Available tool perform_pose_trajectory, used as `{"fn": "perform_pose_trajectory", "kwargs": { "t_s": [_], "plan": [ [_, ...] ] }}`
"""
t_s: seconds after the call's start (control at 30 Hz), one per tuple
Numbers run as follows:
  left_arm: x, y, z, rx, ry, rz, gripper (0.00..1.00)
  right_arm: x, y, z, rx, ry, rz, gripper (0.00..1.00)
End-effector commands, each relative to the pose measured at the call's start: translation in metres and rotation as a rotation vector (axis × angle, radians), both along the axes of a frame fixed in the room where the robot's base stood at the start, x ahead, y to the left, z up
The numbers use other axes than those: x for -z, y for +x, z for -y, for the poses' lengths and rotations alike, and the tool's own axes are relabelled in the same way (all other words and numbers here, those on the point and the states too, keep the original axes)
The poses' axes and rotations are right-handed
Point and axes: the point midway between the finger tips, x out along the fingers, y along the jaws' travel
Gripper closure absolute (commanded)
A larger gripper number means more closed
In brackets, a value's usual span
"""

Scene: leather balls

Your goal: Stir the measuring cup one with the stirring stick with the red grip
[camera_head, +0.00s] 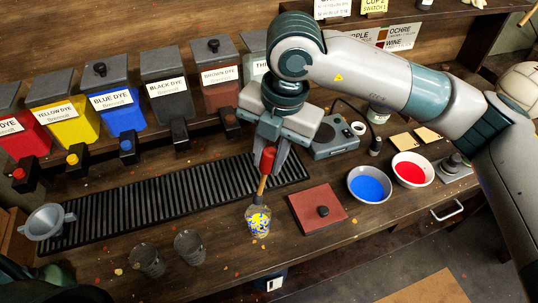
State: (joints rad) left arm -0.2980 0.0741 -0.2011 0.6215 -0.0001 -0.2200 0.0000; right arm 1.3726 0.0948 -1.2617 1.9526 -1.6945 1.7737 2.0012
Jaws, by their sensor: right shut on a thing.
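My right gripper (268,158) is shut on the red grip of the stirring stick (262,184). The stick points down, slightly tilted, and its lower end is at the mouth of a clear measuring cup (258,222). The cup holds yellow and blue dye in patches. How deep the stick reaches inside is hard to tell. Two other clear cups, one (188,246) and another (147,261), stand to the left and look empty. I cannot read any numbers on the cups. My left gripper is not in view.
Several dye dispensers, including the blue one (115,108), line the back behind a black ribbed mat (160,205). A grey funnel (47,222) is at left.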

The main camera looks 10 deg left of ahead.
Motion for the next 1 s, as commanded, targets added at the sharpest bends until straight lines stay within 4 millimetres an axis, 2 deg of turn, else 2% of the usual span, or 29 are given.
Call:
{"fn": "perform_pose_trajectory", "kwargs": {
  "t_s": [0.2,0.87,1.0],
  "plan": [
    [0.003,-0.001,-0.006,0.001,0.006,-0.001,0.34,0.008,0.002,0.003,0.001,-0.001,-0.001,1.0],
    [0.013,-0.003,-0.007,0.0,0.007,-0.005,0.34,0.048,0.01,0.015,0.001,0.0,0.0,1.0],
    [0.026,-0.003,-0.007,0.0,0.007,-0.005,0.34,0.059,0.009,0.013,-0.001,0.0,0.0,1.0]
  ]
}}
